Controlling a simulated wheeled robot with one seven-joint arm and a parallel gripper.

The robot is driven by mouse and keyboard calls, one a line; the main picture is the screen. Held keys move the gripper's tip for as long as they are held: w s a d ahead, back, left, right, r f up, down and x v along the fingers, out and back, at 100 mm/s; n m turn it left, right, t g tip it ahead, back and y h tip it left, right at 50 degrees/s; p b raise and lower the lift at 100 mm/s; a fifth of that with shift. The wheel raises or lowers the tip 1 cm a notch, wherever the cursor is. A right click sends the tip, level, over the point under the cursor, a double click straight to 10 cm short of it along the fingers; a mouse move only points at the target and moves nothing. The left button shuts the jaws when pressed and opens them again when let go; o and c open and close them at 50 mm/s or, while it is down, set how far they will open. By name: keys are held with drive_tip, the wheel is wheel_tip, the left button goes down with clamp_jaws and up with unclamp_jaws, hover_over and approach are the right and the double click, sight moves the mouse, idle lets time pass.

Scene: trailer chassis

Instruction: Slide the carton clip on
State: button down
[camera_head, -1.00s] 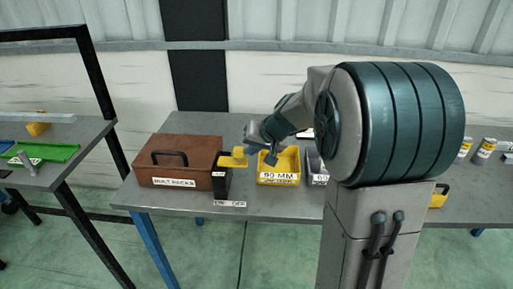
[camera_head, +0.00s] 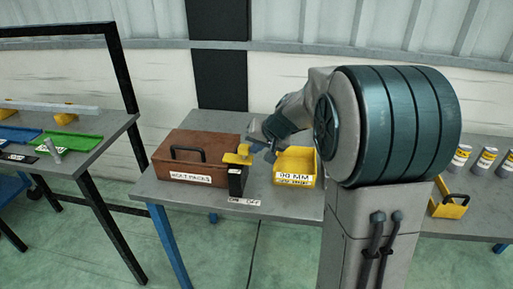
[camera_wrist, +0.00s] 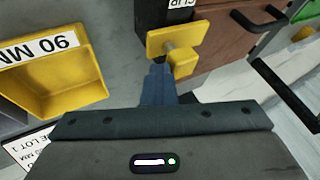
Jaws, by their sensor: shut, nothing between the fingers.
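The yellow carton clip (camera_head: 238,156) sits at the top of a black stand (camera_head: 236,182) beside the carton. It shows close up in the wrist view (camera_wrist: 178,42) as a flat yellow plate with a yellow block and a short peg. The brown carton (camera_head: 190,157), labelled for bolt packs, has a black handle and stands left of the stand on the bench. My gripper (camera_head: 259,146) is just right of the clip. In the wrist view its blue fingers (camera_wrist: 158,80) are together and empty, with their tips close by the clip. I cannot tell whether they touch it.
A yellow 90 MM bin (camera_head: 295,167) stands right of the stand on the grey bench (camera_head: 215,207); it is near my fingers in the wrist view (camera_wrist: 52,85). My arm hides the bench's middle. Another table (camera_head: 112,122) with a green tray (camera_head: 68,142) stands at left.

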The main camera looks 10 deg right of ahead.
drive_tip(key=s+d+r+b, duration=0.2)
drive_tip(key=s+d+r, duration=0.4)
drive_tip(key=r, duration=0.2)
drive_tip(key=shift+s+d, duration=0.3)
drive_tip(key=shift+s, duration=0.1)
drive_tip(key=s+a+f+n+g+h+p, duration=0.1)
drive_tip(key=s+a+f, duration=0.1)
drive_tip(key=s, duration=0.5)
drive_tip(key=s+a+f+n+g+h+p, duration=0.1)
drive_tip(key=s+a+f, duration=0.1)
drive_tip(key=s, duration=0.5)
drive_tip(key=s+a+f+g+h+p, duration=0.1)
drive_tip(key=s+a+f, duration=0.1)
drive_tip(key=s, duration=0.5)
drive_tip(key=shift+s+a+f+n+g+h, duration=0.3)
drive_tip(key=shift+s+a+f+n, duration=0.1)
drive_tip(key=shift+f, duration=0.4)
